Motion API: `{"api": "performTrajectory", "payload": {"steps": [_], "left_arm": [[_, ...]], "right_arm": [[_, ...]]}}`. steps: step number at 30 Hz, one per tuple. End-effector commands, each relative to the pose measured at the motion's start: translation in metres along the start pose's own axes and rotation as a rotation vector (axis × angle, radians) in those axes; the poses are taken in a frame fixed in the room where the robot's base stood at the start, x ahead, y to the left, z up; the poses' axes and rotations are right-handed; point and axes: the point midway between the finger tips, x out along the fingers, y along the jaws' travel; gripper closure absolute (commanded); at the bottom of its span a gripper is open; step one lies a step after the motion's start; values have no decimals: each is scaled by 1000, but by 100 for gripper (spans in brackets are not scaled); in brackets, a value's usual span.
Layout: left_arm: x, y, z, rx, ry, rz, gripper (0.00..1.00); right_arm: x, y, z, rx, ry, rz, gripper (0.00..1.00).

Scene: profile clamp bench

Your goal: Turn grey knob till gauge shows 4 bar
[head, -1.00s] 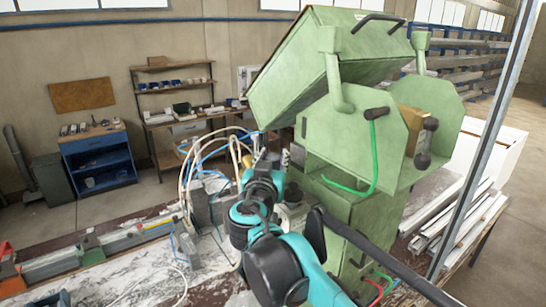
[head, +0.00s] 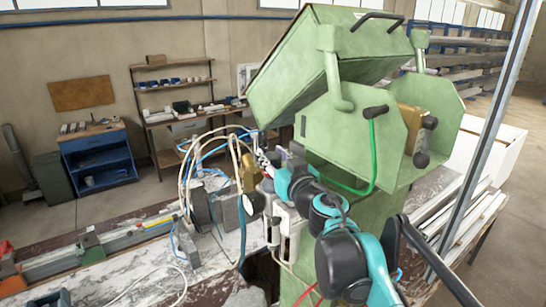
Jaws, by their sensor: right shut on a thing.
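My right arm comes in from the lower right, and its right gripper (head: 264,164) is at the air fittings on the left side of the green machine (head: 345,205). The gripper is shut on a small part there, which fits the grey knob; the fingers and wrist mostly hide it. A brass-coloured fitting (head: 248,177) is just left of the gripper. A small round dark-rimmed part, perhaps the gauge (head: 256,203), is just below it. I cannot read any pointer or value. My left gripper is not in view.
Pale and blue hoses (head: 238,150) loop closely left of the gripper. Grey blocks (head: 228,212) stand on the bench. White profiles (head: 470,215) lie at right.

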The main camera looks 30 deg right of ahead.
Motion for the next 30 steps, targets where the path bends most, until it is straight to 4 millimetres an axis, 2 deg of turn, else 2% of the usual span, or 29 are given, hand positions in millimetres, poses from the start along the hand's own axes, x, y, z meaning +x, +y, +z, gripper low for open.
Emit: {"api": "performTrajectory", "payload": {"steps": [11, 12, 14, 25, 30], "left_arm": [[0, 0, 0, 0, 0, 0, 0], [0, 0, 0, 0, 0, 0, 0], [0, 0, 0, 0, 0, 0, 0], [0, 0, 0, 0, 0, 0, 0], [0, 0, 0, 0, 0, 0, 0]], "right_arm": [[0, 0, 0, 0, 0, -5, 94], [0, 0, 0, 0, 0, -5, 60], [0, 0, 0, 0, 0, -5, 44], [-3, 0, 0, 0, 0, -4, 43], [-24, 1, 0, 0, 0, -3, 43]]}}
